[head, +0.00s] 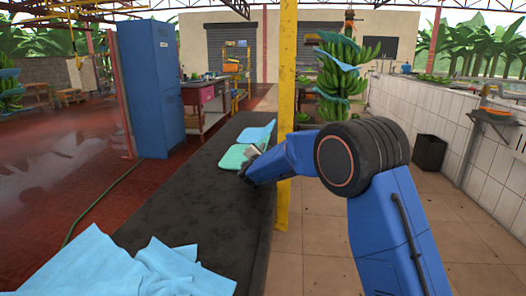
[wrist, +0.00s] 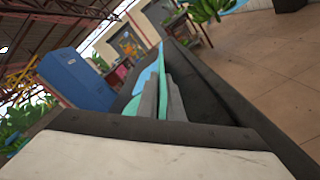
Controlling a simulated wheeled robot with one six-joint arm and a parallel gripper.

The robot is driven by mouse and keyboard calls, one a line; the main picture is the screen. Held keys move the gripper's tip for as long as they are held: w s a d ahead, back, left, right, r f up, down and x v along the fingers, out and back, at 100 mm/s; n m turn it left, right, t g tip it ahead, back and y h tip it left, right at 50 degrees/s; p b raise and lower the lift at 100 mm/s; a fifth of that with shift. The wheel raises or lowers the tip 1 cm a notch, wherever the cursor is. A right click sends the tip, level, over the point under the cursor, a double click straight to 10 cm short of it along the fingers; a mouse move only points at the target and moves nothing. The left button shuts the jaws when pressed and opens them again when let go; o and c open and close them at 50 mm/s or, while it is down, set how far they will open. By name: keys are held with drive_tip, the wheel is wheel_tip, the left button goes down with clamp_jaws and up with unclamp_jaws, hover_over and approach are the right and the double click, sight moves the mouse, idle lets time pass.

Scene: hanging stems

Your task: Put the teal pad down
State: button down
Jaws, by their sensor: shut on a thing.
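The teal pad (head: 236,158) is a thin sheet over the far part of the dark table (head: 205,205) in the head view. My gripper (head: 252,155) is shut on its right edge. In the wrist view the teal pad (wrist: 163,85) shows as a thin, edge-on strip between my two grey fingers. A light blue sheet (head: 258,132) lies just beyond the teal pad. I cannot tell whether the pad touches the table or is slightly above it.
Crumpled light blue sheets (head: 140,268) cover the near left of the table. A yellow post (head: 286,100) stands at the table's right edge, close to my arm. A blue cabinet (head: 152,85) stands to the left. The middle of the table is clear.

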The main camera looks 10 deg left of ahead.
drive_tip(key=shift+f, duration=0.35)
drive_tip(key=c, duration=1.9)
unclamp_jaws()
drive_tip(key=shift+s, duration=0.15)
drive_tip(key=s, duration=1.1)
drive_tip(key=shift+s+a, duration=0.2)
drive_tip(key=shift+s, duration=0.2)
